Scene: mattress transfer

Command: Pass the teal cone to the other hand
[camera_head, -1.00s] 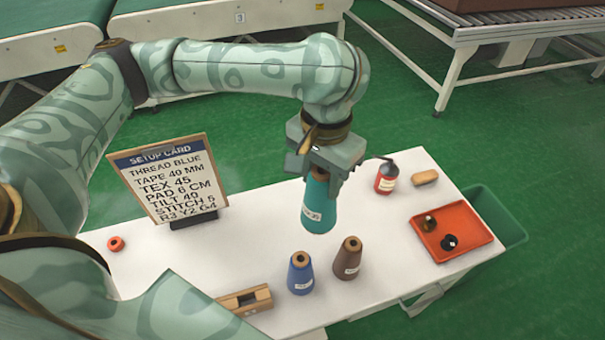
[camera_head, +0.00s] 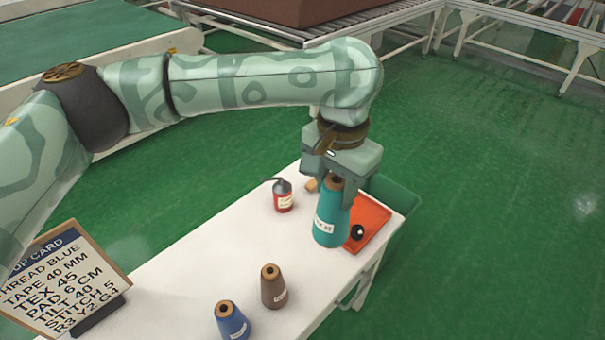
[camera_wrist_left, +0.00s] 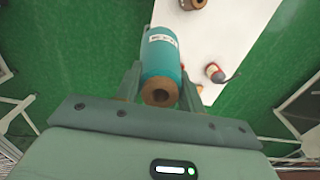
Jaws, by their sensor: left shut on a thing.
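The teal cone (camera_head: 329,228) is upright, with a white label and a brown top. My left gripper (camera_head: 337,187) comes down over it from above and is shut on its upper part. The cone hangs in front of the orange tray and hides part of it. In the left wrist view the teal cone (camera_wrist_left: 161,68) sits between the two fingers of my left gripper (camera_wrist_left: 158,88), with its hollow brown end towards the camera. My right gripper does not show in either view.
The white table (camera_head: 190,265) bears a brown cone (camera_head: 274,288), a blue cone (camera_head: 232,322), a red bottle (camera_head: 283,197), the orange tray (camera_head: 372,217) and a setup card (camera_head: 66,284). A green bin (camera_head: 393,205) stands beyond the table's far right end.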

